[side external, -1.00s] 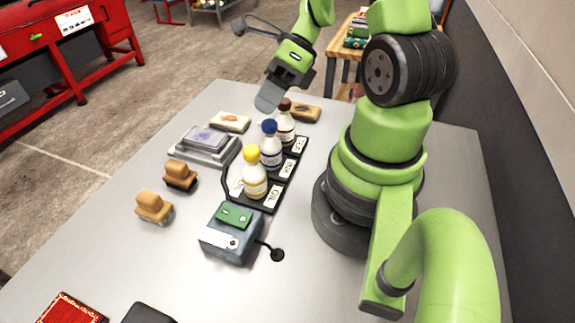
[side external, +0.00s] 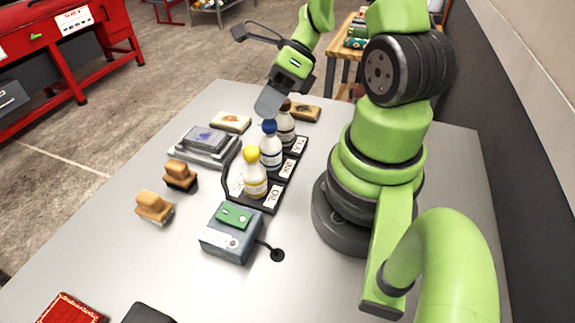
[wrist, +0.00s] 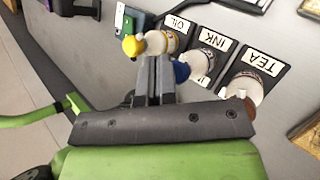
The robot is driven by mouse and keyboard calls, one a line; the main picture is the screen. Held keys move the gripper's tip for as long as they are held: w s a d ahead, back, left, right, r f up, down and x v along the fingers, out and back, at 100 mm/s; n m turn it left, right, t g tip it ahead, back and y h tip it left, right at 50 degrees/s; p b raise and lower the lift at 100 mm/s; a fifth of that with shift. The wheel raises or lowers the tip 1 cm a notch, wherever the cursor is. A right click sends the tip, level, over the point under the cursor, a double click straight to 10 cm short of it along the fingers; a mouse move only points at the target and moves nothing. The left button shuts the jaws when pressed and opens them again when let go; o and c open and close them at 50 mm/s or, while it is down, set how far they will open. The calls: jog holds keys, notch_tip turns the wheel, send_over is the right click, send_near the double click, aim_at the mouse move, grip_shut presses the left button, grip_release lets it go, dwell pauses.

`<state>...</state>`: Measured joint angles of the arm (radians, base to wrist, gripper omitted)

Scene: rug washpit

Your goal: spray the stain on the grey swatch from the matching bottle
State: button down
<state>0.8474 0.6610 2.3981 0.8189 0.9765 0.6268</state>
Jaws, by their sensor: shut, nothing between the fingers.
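The grey swatch (side external: 218,148) lies on a grey stand left of the bottles, with a bluish-purple stain on top. A black rack holds three white bottles: the yellow-capped bottle (side external: 254,178) by the OIL label, the blue-capped bottle (side external: 271,152) by INK and the brown-capped bottle (side external: 285,128) by TEA. In the wrist view the yellow cap (wrist: 132,46) and blue cap (wrist: 181,71) show beside my fingers. My gripper (side external: 268,106) is shut and empty, above the blue and brown caps; it partly hides the brown cap. It also shows in the wrist view (wrist: 154,78).
A cream swatch (side external: 231,122) with an orange-brown stain and a tan swatch (side external: 306,113) lie at the back. Two wooden-backed brushes (side external: 180,173) stand at left. A grey-blue box (side external: 231,238) with a green top is in front of the rack. The table's front middle is clear.

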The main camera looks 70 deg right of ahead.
jog(key=shift+f, duration=0.25)
jog(key=shift+r, duration=0.1)
dwell(0.3)
jog(key=shift+r, duration=0.7)
jog(key=shift+r, duration=3)
jog(key=shift+f, duration=3.05)
jog(key=shift+f, duration=0.1)
